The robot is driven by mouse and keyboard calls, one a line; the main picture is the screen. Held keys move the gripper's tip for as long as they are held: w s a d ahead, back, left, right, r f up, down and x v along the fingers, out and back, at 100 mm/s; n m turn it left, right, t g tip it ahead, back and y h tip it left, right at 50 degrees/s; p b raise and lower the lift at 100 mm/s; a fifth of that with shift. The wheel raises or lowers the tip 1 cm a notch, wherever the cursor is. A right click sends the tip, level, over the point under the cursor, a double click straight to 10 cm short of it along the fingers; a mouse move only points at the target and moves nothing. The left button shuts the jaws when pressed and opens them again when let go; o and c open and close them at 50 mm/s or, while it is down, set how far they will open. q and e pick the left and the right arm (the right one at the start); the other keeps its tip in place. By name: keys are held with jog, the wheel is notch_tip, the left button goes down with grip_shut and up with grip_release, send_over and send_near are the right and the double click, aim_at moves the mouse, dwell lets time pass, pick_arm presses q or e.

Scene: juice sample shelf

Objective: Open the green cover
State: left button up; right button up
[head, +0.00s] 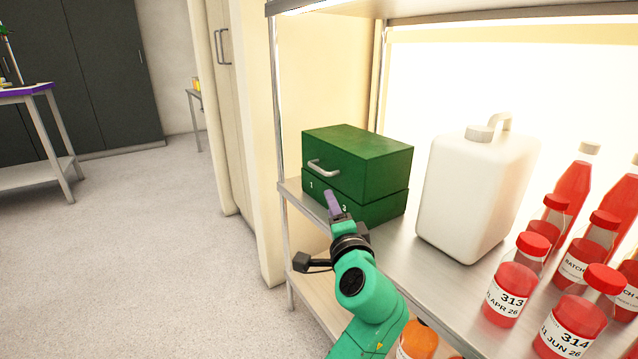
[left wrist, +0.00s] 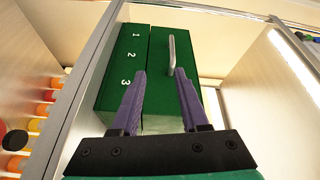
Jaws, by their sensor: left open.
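The green cover (head: 362,162) is the upper part of a green box on the shelf, with a silver handle (head: 323,168) on its front. It sits flush on the lower green base (head: 382,208), which is marked with numbers. The cover also shows in the left wrist view (left wrist: 196,62), with its handle (left wrist: 171,50) beyond my fingers. My left gripper (head: 333,203) has purple fingers and is open in front of the box's front face. In the left wrist view the fingers (left wrist: 160,72) point at the box, with the handle's near end close to the right fingertip; I cannot tell whether they touch.
A white jug (head: 470,190) stands right of the box. Several red juice bottles (head: 510,292) stand at the right on the metal shelf (head: 405,262). A shelf post (head: 279,130) rises left of the box.

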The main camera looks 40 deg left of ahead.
aim_at(318, 169)
pick_arm(q)
jog(key=shift+y, duration=0.4)
jog(key=x, duration=0.4)
jog(key=r+b+x, duration=0.1)
jog(key=x, duration=0.9)
jog(key=shift+a+r+b, duration=0.15)
jog(key=shift+r+b, duration=0.2)
grip_shut()
pick_arm(e)
jog(key=shift+s+a+f+m+t+y, duration=0.15)
jog(key=shift+a+f+t+y, duration=0.1)
jog(key=shift+a+t, duration=0.25)
jog(key=shift+s+a+f+m+t+y, duration=0.15)
jog(key=shift+a+f+t+y, duration=0.1)
jog(key=shift+a+t, duration=0.25)
pick_arm(q)
jog(key=shift+f, duration=0.1)
pick_arm(e)
jog(key=shift+w, duration=0.1)
